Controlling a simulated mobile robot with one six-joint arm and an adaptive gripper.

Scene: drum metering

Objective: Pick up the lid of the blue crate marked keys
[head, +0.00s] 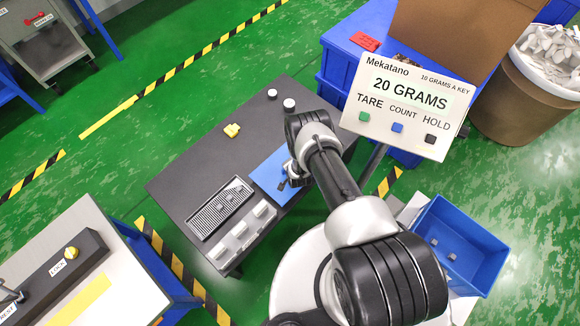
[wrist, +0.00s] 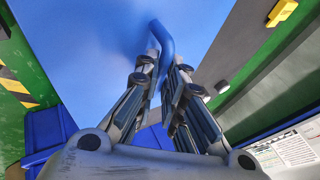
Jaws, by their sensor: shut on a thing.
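The blue lid (head: 268,178) is a flat panel at the dark table's middle, partly hidden by my arm. In the wrist view the lid (wrist: 90,50) fills much of the upper left, and its bent blue handle (wrist: 160,36) runs down between my fingers. My gripper (wrist: 166,66) is shut on this handle. In the head view my gripper (head: 290,181) is over the lid, mostly hidden by my wrist. I cannot tell whether the lid touches the table. An open blue crate (head: 479,269) at the right holds a few small grey pieces; no keys marking is legible.
The dark table (head: 190,170) carries a yellow piece (head: 232,130), a slotted tray (head: 220,207), white blocks (head: 246,231) and a white-topped cylinder (head: 289,104). A scale display (head: 408,104) reading 20 GRAMS stands right of my arm. The table's left part is clear.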

